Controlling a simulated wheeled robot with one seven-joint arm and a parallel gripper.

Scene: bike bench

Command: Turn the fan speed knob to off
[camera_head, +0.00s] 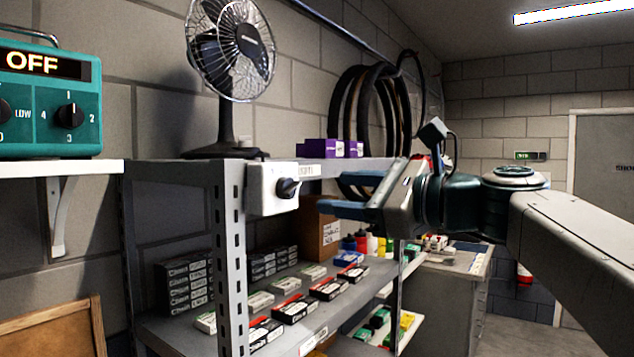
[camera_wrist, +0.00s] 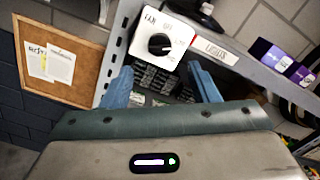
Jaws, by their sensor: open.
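The fan speed knob is a black knob (camera_head: 287,187) on a white box (camera_head: 262,204) fixed at the shelf's front corner post. In the wrist view the knob (camera_wrist: 160,45) sits on a white plate (camera_wrist: 147,28) marked FAN; its setting is too small to read surely. My gripper (camera_head: 338,193) is open and empty, to the right of the knob and apart from it. In the wrist view its blue fingers (camera_wrist: 158,82) stand apart, with the knob beyond and roughly between them. The desk fan (camera_head: 232,45) stands on the shelf top above the box.
A teal unit (camera_head: 50,100) with an OFF display and its own knobs sits on a white wall shelf at left. Purple boxes (camera_head: 322,151) and hanging tyres (camera_head: 375,110) are behind my gripper. A LIGHTS label (camera_wrist: 215,50) is right of the plate. Small boxes fill the lower shelf.

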